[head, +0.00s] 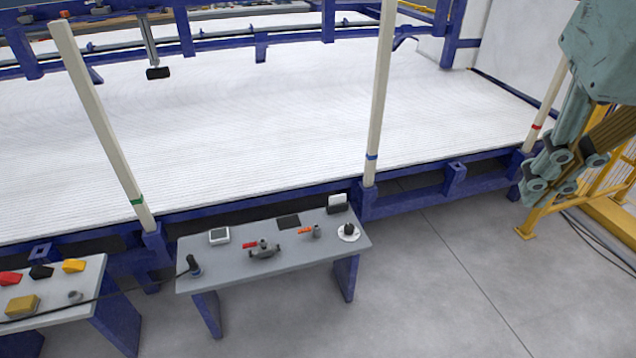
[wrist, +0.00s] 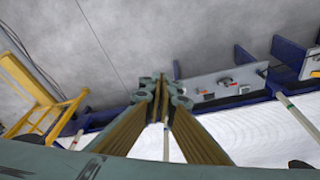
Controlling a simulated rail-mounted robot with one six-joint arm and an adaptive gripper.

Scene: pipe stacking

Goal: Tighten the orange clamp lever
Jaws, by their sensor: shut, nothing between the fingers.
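A small orange lever (head: 305,230) sits beside a grey cylindrical fitting (head: 316,231) on the grey table (head: 215,278). In the wrist view it is a tiny orange spot (wrist: 204,91), too small to tell its angle or how tight it is. A grey clamp-like fitting (head: 264,252) with a red lever (head: 249,245) stands to its left on the same table. My gripper (head: 552,185) hangs at the right of the head view, far from the table. In the wrist view my gripper (wrist: 160,88) has its fingers together and empty.
A white dish with a black knob (head: 348,233), a black pad (head: 289,222), a white device (head: 219,236) and a black handle (head: 193,266) share the table. Upright posts and blue frames stand behind it. A yellow stand (head: 545,215) is near my gripper. Floor between is clear.

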